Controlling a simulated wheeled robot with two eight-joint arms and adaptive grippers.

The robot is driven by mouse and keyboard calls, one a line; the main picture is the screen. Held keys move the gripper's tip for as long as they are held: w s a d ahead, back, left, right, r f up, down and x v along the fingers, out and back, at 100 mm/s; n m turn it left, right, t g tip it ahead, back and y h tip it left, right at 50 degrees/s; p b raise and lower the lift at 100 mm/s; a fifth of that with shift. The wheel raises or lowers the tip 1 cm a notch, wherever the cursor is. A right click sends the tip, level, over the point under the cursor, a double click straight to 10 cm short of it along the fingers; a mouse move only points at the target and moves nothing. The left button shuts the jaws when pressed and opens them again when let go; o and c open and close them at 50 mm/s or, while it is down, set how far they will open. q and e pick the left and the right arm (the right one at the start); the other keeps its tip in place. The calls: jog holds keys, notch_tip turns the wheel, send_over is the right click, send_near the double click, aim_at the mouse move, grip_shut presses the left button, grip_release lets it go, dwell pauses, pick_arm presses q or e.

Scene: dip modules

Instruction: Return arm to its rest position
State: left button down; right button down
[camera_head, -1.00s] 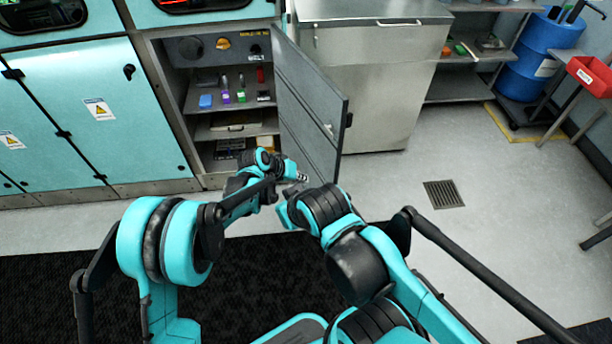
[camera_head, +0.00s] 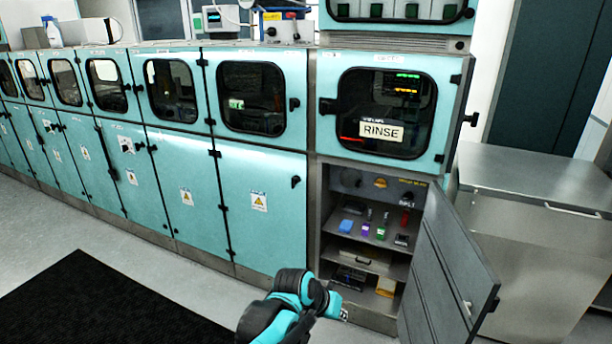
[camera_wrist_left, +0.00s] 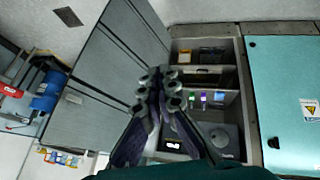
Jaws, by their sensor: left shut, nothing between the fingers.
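My left gripper (camera_head: 340,310) shows at the bottom of the head view, at the end of my teal and black arm, in front of the open cabinet (camera_head: 326,252). Its fingers are small there. In the left wrist view the left gripper (camera_wrist_left: 160,92) has its fingers close together, shut and empty. The open cabinet's shelves lie beyond the fingers. My right gripper is not in view.
The grey cabinet door (camera_head: 450,262) stands open, right of my left gripper. Blue (camera_head: 346,226), purple (camera_head: 366,229) and green (camera_head: 381,231) items stand on a shelf. A steel chest (camera_head: 540,245) is further right. A black mat (camera_head: 95,310) lies on open floor at left.

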pick_arm(q)
jog(key=s+a+n+t+y, duration=0.1)
jog(key=s+a, duration=0.4)
jog(key=a, duration=0.3)
jog(key=s+a+r+n+t+y, duration=0.1)
jog(key=s+a+n+y, duration=0.1)
jog(key=s+a, duration=0.4)
jog(key=s+a+r+n+t+y, duration=0.1)
jog(key=s+a, duration=0.4)
jog(key=a, duration=0.7)
jog(key=shift+s+y, duration=0.3)
jog(key=shift+y, duration=0.2)
